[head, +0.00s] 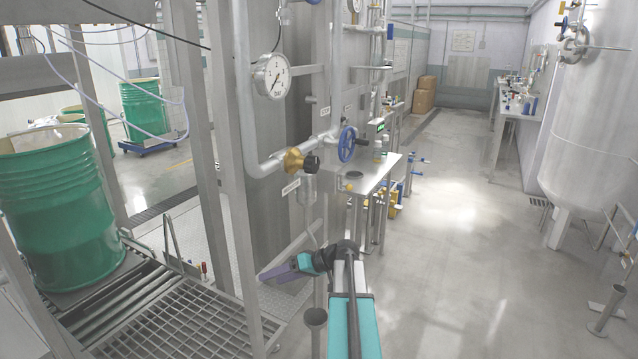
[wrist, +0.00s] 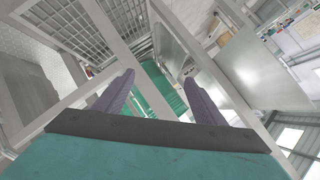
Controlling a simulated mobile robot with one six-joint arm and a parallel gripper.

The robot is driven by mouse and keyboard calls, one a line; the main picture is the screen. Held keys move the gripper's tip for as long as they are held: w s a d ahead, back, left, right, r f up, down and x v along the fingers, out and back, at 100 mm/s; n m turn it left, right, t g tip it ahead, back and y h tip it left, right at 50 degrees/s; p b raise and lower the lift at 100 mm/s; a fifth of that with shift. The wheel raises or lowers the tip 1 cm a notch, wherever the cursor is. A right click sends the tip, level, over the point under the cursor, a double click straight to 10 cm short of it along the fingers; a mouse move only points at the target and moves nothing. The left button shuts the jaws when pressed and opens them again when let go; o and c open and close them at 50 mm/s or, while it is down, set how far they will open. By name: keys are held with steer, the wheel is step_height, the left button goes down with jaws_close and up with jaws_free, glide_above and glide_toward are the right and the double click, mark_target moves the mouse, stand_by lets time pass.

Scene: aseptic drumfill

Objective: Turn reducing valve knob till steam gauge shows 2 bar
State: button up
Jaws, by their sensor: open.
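The reducing valve on the steam pipe has a brass body (head: 293,160) with a black knob (head: 311,164) on its right side. Above it hangs the round white steam gauge (head: 271,76); its needle points to the lower left, and the numbers are too small to read. My gripper (head: 270,275) is below and in front of the valve, pointing left, clear of the knob. In the wrist view its two purple fingers (wrist: 158,88) are apart with nothing between them. The knob and gauge are not recognisable in the wrist view.
A blue handwheel (head: 347,144) sits on the pipe right of the knob. A small steel table (head: 372,178) with bottles stands beyond it. Steel frame posts (head: 207,150) and a green drum (head: 55,205) on rollers are at left. The floor (head: 450,260) at right is largely clear.

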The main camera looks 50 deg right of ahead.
steer(key=s+d+r+n+t+h, duration=0.1)
steer(key=s+d+r+t, duration=0.1)
steer(key=d+r, duration=0.55)
steer(key=s+d+r+t, duration=0.2)
steer(key=s+d+r, duration=0.1)
steer(key=d+r, duration=0.4)
steer(key=n+t+h+b, duration=0.1)
steer(key=n+t, duration=0.1)
steer(key=t, duration=0.2)
glide_toward(316, 165)
steer(key=s, duration=0.6)
steer(key=shift+w+d+r, duration=0.15)
steer(key=shift+d+r, duration=0.05)
steer(key=shift+d, duration=0.3)
steer(key=shift+w, duration=0.1)
steer(key=p+x, duration=0.1)
steer(key=x, duration=0.3)
steer(key=p+x, duration=0.1)
steer(key=x, duration=0.4)
steer(key=p+x, duration=0.2)
steer(key=x, duration=0.2)
steer(key=shift+w+f, duration=0.3)
steer(key=shift+w, duration=0.05)
